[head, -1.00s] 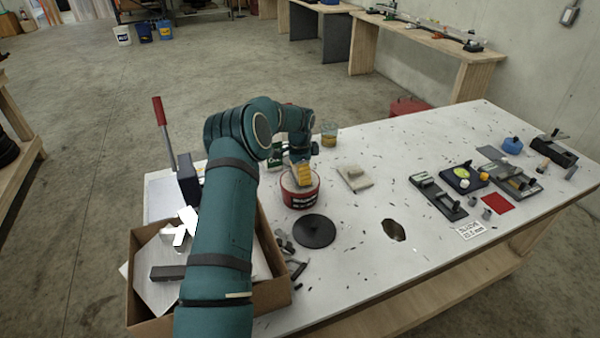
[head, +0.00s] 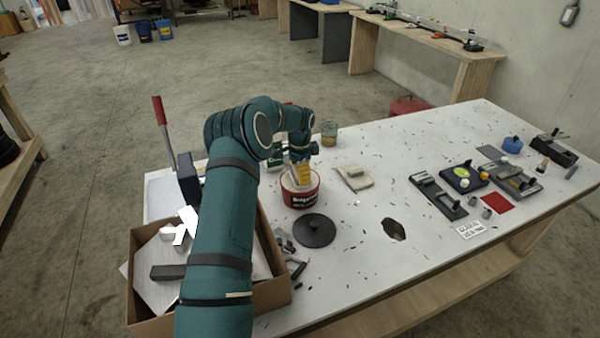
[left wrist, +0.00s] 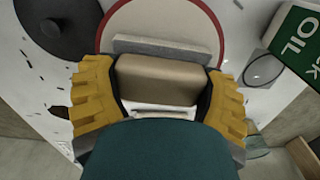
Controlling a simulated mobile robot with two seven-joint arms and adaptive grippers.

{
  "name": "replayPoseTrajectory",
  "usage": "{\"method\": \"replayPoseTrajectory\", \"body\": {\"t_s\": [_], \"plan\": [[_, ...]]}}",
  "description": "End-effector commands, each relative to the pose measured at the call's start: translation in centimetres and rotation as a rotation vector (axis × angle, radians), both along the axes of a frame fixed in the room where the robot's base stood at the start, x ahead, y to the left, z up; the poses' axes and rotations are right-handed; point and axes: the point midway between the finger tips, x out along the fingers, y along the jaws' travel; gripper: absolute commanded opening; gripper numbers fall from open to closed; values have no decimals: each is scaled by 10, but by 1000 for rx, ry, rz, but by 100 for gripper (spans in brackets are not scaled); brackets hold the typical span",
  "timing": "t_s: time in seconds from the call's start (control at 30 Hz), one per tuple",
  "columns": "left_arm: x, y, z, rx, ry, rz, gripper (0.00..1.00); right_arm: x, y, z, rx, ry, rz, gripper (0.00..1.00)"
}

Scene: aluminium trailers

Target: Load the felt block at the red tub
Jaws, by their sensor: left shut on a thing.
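The red tub (head: 302,200) stands on the white bench, open, with pale contents; its red rim also shows in the left wrist view (left wrist: 104,32). My left gripper (head: 302,174), with yellow fingers, points down over the tub's mouth. In the left wrist view the gripper (left wrist: 160,85) is shut on the felt block (left wrist: 158,78), a tan block with a grey layer on its far side. The grey side faces the pale contents; I cannot tell whether they touch. My right gripper is not in view.
A black round lid (head: 315,230) lies in front of the tub. A green oil can (left wrist: 298,42) and a glass jar (head: 329,134) stand close behind. A pale pad (head: 354,178) lies to the right. A cardboard box (head: 279,292) is at the left front. The bench centre is fairly clear.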

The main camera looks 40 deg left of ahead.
Motion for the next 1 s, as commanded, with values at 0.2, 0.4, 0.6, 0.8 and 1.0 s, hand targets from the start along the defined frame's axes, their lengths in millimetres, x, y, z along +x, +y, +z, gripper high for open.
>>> {"method": "replayPoseTrajectory", "body": {"t_s": [0.2, 0.4, 0.6, 0.8, 1.0], "plan": [[0, 0, 3, -1, 2, 0, 42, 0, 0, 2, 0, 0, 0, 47], [0, 0, 18, 0, 0, 0, 42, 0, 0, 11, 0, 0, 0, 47], [0, 0, 32, 1, 1, 0, 42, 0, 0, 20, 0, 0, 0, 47], [0, 0, 47, 0, 0, 0, 42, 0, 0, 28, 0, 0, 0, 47], [0, 0, 61, 0, 0, 0, 42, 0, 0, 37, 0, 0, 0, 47]]}}
